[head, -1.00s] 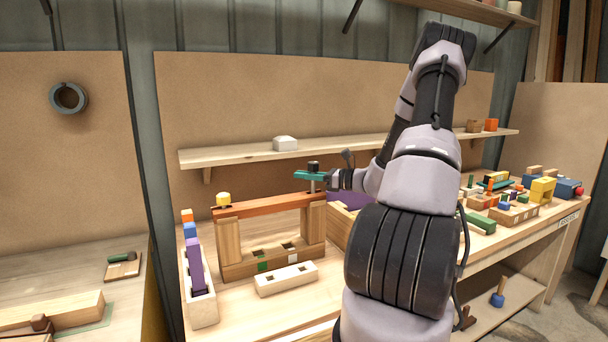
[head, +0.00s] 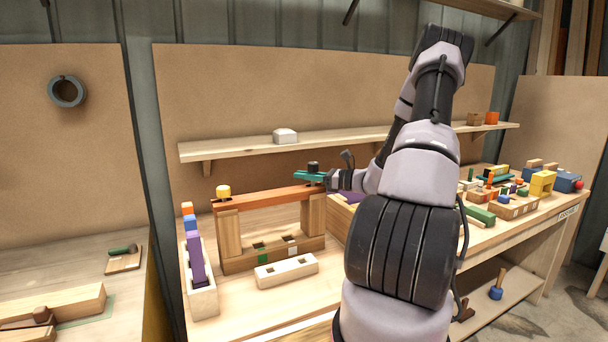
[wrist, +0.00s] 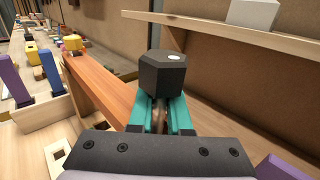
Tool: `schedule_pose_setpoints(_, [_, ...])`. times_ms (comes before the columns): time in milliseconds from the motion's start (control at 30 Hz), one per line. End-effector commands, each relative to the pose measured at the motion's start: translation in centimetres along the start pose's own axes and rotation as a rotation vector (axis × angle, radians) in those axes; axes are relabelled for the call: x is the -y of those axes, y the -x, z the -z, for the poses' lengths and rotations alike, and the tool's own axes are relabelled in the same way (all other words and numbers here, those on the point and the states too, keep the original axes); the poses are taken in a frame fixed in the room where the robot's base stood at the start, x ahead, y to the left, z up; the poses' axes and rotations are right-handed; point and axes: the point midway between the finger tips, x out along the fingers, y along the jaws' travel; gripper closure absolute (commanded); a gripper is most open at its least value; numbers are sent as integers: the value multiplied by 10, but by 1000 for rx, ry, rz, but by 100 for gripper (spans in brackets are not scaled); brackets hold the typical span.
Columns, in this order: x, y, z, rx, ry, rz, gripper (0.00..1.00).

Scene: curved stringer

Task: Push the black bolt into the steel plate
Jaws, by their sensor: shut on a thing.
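The black bolt (head: 313,167) has a hexagonal head, which stands upright above the teal fingers of my gripper (head: 309,177). In the wrist view the bolt head (wrist: 162,75) sits over the two fingers (wrist: 160,116), which are shut on its shank. The gripper is just over the right end of the orange-brown beam (head: 262,199), close to its top. The lower shank is hidden, so I cannot tell how deep it sits. I cannot make out a steel plate; the fingers and bolt cover that end of the beam.
A yellow bolt head (head: 223,192) stands at the beam's left end. Wooden posts (head: 229,238) carry the beam. A pale block with holes (head: 287,272) lies in front. A wall shelf (head: 240,156) runs behind, with a white block (head: 285,136) on it.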

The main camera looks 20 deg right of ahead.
Motion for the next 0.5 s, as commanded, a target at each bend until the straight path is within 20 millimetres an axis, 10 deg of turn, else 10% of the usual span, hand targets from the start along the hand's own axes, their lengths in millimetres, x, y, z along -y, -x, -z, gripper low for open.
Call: schedule_pose_setpoints(500, [0, 0, 13, 0, 0, 0, 100])
